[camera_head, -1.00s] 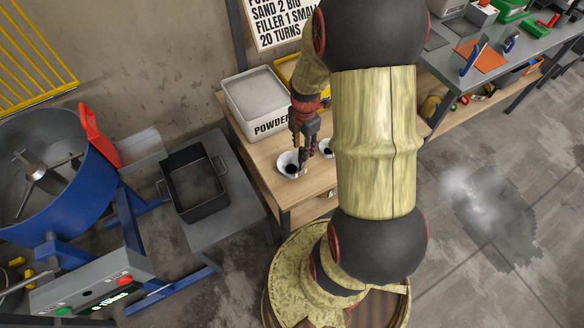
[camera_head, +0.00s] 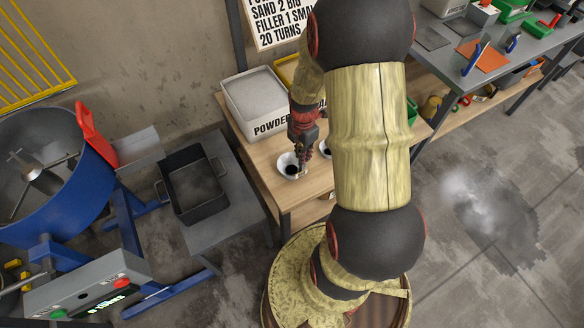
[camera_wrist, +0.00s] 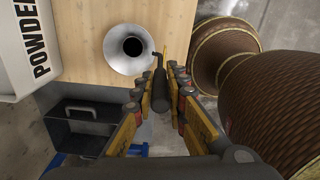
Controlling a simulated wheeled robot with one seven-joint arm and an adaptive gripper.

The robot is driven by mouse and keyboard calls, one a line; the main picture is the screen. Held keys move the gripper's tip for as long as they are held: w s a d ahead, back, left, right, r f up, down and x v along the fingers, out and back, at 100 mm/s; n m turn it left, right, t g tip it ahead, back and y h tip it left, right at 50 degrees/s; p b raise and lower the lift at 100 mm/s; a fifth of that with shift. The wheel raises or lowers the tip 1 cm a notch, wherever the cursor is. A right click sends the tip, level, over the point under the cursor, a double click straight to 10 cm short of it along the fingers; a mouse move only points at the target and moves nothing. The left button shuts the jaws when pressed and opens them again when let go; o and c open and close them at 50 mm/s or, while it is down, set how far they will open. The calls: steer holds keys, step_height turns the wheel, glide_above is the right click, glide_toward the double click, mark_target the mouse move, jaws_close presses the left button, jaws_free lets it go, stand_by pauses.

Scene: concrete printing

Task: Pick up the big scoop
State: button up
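A white, round, funnel-like scoop (camera_head: 289,166) with a dark centre sits on the wooden table, near its front left. In the wrist view the scoop (camera_wrist: 122,48) lies just ahead of my gripper (camera_wrist: 163,72), with a thin dark handle (camera_wrist: 158,62) reaching back between the fingers. My gripper (camera_head: 303,160) points down at the scoop's right side. Its fingers are apart, one on each side of the handle, with a gap visible. A second white scoop (camera_head: 325,149) is partly hidden behind my arm and looks smaller.
A white powder bin (camera_head: 258,103) stands behind the scoops on the wooden table (camera_head: 258,152). A yellow bin (camera_head: 287,70) is beside it, mostly covered by my arm. A black tray (camera_head: 193,184) and a blue mixer (camera_head: 45,185) are to the left.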

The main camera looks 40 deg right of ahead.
jaws_close()
stand_by(0.5)
